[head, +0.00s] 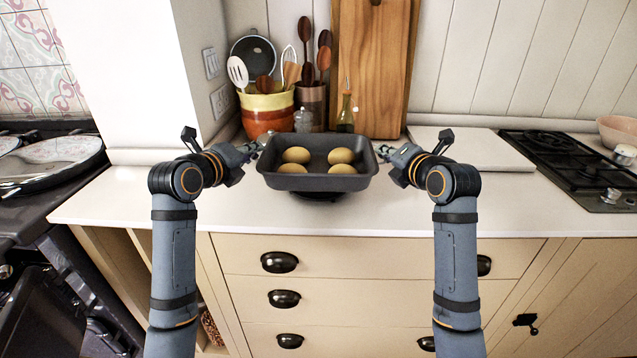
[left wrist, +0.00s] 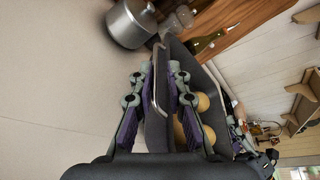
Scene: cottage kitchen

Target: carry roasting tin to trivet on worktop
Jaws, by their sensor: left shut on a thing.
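The dark grey roasting tin (head: 317,183) holds several round, pale brown potatoes (head: 341,156) and is level at the worktop's middle, between my grippers. My left gripper (head: 264,141) is shut on the tin's left end; the left wrist view shows its fingers (left wrist: 157,100) on both sides of the tin's wall (left wrist: 156,128). My right gripper (head: 384,151) is at the tin's right end; its fingertips are too small to tell if they grip. A dark edge, perhaps the trivet (head: 322,196), shows under the tin, mostly hidden. I cannot tell whether the tin touches it.
Behind the tin stand a striped utensil crock (head: 266,112), a pepper mill (head: 303,120), an oil bottle (head: 345,116) and a wooden board (head: 371,70). A pale slab (head: 470,148) and black hob (head: 572,160) lie right. The worktop's front strip (head: 500,215) is clear.

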